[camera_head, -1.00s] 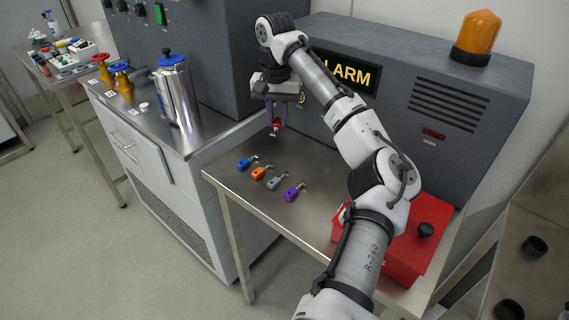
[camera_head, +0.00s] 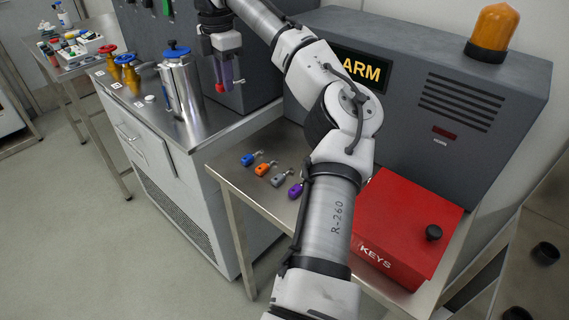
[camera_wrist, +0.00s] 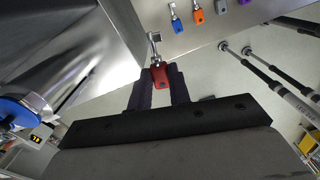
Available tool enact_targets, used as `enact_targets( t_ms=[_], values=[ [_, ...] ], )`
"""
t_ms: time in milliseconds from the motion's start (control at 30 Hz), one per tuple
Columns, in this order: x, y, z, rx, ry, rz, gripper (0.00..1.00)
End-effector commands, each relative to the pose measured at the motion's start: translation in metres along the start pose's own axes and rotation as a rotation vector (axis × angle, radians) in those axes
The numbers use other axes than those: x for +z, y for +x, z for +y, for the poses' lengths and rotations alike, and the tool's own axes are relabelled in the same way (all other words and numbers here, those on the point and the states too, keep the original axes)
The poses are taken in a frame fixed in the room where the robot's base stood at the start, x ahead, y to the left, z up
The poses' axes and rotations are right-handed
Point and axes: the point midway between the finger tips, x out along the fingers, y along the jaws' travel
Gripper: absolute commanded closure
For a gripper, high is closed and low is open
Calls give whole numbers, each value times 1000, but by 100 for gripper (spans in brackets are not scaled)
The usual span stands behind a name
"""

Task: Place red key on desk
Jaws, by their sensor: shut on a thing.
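The red key (camera_wrist: 159,74) is between the fingers of my gripper (camera_wrist: 160,88) in the wrist view, its metal shaft pointing away from the fingers. In the head view my gripper (camera_head: 224,86) is shut on the red key (camera_head: 220,88) and holds it up near the steel counter and the silver canister. The steel desk (camera_head: 235,172) stands below and to the right. A blue key (camera_head: 249,159), an orange key (camera_head: 263,169), a grey key (camera_head: 279,179) and a purple key (camera_head: 295,191) lie on it in a row.
A red KEYS box (camera_head: 405,225) sits at the desk's right end. A grey alarm cabinet (camera_head: 420,75) stands behind the desk. The silver canister (camera_head: 182,88) with a blue knob and several valves stand on the counter (camera_head: 160,112) to the left.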

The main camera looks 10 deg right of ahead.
Motion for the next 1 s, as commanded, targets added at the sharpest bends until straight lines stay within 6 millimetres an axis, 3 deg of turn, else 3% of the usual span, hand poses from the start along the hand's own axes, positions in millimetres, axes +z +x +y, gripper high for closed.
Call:
enact_targets(
  t_ms=[167, 267, 700, 833, 1000],
  values=[
    [-10, -8, 4, 2, -170, 1, 100],
    [-11, 1, 4, 1, -203, 3, 100],
    [-11, 108, 3, -1, -203, 1, 100],
    [-11, 133, 3, 0, -201, 1, 100],
    [-12, 148, 4, 2, -202, 1, 100]
  ],
)
